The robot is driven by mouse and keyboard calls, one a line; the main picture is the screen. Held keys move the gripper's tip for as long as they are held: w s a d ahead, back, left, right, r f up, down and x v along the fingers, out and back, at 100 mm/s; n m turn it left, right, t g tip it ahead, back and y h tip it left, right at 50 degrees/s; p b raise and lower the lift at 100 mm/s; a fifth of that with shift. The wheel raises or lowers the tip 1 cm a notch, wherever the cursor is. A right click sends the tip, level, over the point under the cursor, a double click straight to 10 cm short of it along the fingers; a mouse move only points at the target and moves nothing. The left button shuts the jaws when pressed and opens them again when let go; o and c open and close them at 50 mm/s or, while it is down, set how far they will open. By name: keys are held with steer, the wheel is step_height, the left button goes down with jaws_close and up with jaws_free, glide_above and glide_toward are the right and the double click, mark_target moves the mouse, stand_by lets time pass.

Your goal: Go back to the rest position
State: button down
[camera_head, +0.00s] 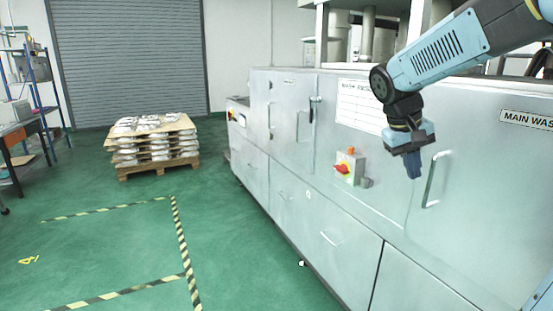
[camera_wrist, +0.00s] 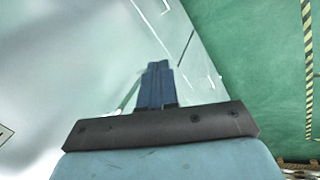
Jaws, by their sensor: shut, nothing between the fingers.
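My gripper (camera_head: 414,172) hangs from the blue arm at the right of the head view, fingers pointing down. It is in front of the metal washing machine (camera_head: 300,205), just left of a long door handle (camera_head: 431,180). In the wrist view, the two dark blue fingers (camera_wrist: 157,68) are together with nothing between them. The metal machine front (camera_wrist: 70,60) fills the left of that view, and green floor lies to the right. I cannot tell whether the fingertips touch the machine.
A control box (camera_head: 348,167) with a red switch sticks out of the machine left of my gripper. A pallet of stacked castings (camera_head: 155,145) stands at the far left before a roller shutter (camera_head: 130,60). Green floor with striped tape (camera_head: 180,240) is clear at the front left.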

steer(key=s+a+f+t+y, duration=0.1)
steer(key=s+a+t+y, duration=0.1)
steer(key=s, duration=0.6)
steer(key=s+a+f+t+y, duration=0.1)
steer(key=s+a+t+y, duration=0.1)
steer(key=s+a, duration=0.3)
steer(key=shift+s+a+t, duration=0.2)
steer(key=shift+s+t, duration=0.2)
steer(key=shift+s, duration=0.95)
